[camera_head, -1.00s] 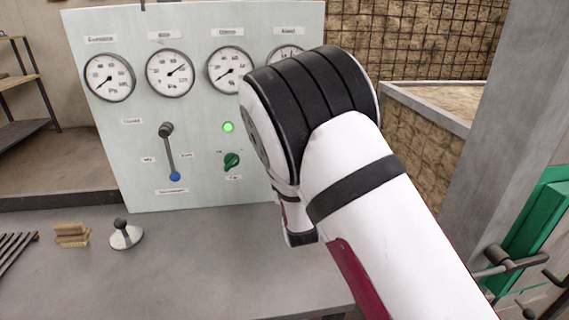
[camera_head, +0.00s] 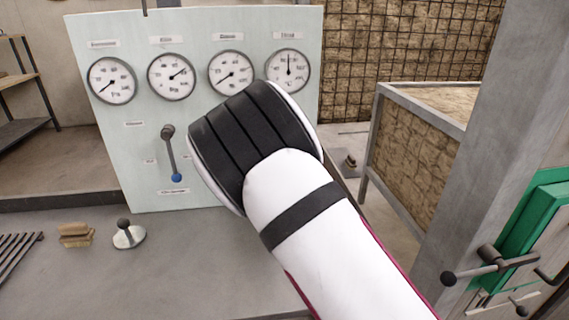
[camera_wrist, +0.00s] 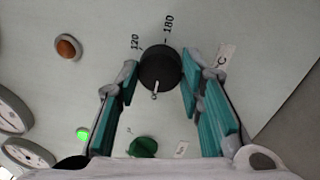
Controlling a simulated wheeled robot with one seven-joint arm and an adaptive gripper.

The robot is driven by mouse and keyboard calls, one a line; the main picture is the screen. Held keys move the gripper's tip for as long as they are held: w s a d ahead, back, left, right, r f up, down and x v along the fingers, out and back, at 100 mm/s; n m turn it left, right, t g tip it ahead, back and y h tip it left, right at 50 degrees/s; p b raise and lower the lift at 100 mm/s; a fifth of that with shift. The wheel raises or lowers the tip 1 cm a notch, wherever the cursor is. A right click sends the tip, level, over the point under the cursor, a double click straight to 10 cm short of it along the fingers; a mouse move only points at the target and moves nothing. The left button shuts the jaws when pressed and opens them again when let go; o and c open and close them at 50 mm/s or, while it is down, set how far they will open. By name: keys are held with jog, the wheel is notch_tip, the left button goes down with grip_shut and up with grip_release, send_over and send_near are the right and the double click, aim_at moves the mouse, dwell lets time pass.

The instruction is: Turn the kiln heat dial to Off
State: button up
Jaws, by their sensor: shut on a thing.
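The kiln heat dial (camera_wrist: 160,66) is a round black knob on the pale panel, seen in the wrist view. Marks reading 120 and 180 stand above it, and a small light pin or pointer shows at its lower edge. My gripper (camera_wrist: 160,78) has its two teal-padded fingers on either side of the dial, shut on it. A small white label (camera_wrist: 224,57) sits beside the right finger, partly covered. In the head view my arm hides the dial and the gripper.
The panel (camera_head: 120,130) carries several gauges and a blue-tipped lever (camera_head: 170,155). A green knob (camera_wrist: 142,147), lit green lamp (camera_wrist: 83,134) and orange lamp (camera_wrist: 67,47) are near the dial. A brush (camera_head: 75,235) and a knobbed metal piece (camera_head: 127,235) lie on the bench.

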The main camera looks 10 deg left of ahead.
jog(key=shift+n, duration=0.3)
jog(key=o, duration=1.2)
jog(key=shift+c, duration=0.2)
jog(key=v, duration=1.2)
